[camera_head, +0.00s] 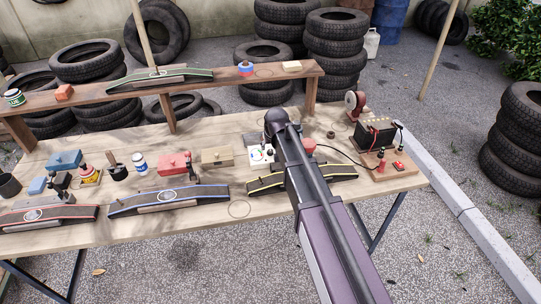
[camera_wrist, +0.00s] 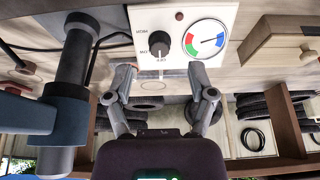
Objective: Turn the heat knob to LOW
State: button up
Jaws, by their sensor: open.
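The heat knob (camera_wrist: 160,43) is a dark round knob on the white face of a control box (camera_wrist: 226,14), with OFF and other lettering around it. A round gauge with red, green and blue bands (camera_wrist: 207,39) sits beside it. I cannot tell for certain which label the knob's mark points at. My gripper (camera_wrist: 160,75) is open in the wrist view, with one fingertip on each side and just short of the knob, apparently not touching it. In the head view the white box (camera_head: 259,155) is partly covered by my arm, and the gripper's fingers are hidden.
A tan box (camera_head: 217,157) and a red box (camera_head: 174,164) stand left of the control box. A yellow-edged black stand (camera_head: 265,184) lies in front. A battery (camera_head: 374,134) with cables is at the right. A raised plank shelf (camera_head: 220,83) runs behind.

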aim_at(270, 151)
jog(key=shift+b+x, duration=1.7)
jog(key=shift+x, duration=0.45)
jog(key=shift+w, duration=0.1)
grip_shut()
jog(key=shift+a, duration=0.15)
